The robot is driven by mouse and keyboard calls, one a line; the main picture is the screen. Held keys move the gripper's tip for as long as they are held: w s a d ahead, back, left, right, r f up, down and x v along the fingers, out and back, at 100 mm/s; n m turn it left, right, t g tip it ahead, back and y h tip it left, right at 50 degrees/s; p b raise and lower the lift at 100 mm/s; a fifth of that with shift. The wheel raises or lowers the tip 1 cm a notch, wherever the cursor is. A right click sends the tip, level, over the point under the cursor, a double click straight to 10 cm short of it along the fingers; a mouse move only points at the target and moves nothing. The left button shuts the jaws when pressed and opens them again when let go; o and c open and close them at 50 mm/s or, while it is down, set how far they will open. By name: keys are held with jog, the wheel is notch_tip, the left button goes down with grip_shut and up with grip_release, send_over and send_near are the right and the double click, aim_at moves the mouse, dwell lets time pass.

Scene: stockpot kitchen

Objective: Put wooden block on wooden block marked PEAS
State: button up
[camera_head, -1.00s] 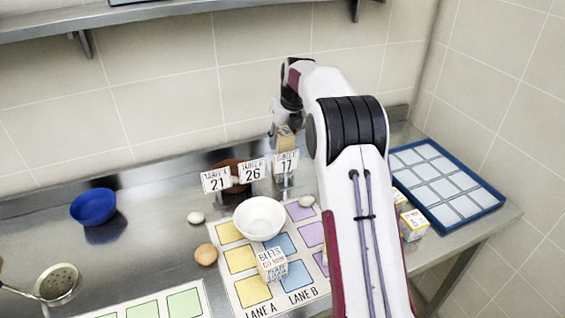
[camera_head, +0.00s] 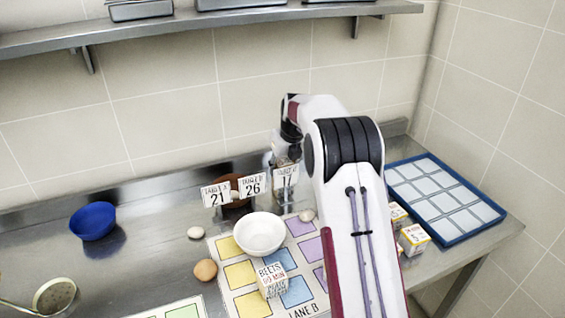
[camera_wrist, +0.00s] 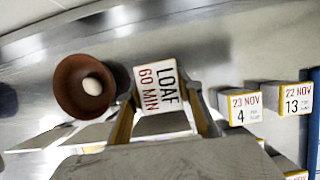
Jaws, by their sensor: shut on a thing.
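My gripper (camera_wrist: 165,105) is shut on a wooden block (camera_wrist: 158,85) whose white face reads LOAF 60 MIN in the wrist view. In the head view my gripper (camera_head: 286,158) is at the back of the counter, behind the TABLE 17 card (camera_head: 286,177), which largely hides the held block. No block that I can read as PEAS shows. A block reading BEETS (camera_head: 272,280) stands on the lane mat, in front of the white bowl (camera_head: 259,234).
A brown bowl (camera_wrist: 66,98) with an egg is left of the held block. Dated blocks (camera_wrist: 244,107) stand to its right. A blue-rimmed tray (camera_head: 477,238) lies at the right, a blue bowl (camera_head: 92,222) at the left. Loose eggs (camera_head: 205,270) lie beside the mat.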

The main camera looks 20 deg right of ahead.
jog(key=shift+f, duration=0.1)
dwell(0.3)
jog(key=o, duration=1.3)
jog(key=shift+c, duration=0.2)
jog(key=v, duration=1.2)
jog(key=shift+s, duration=0.1)
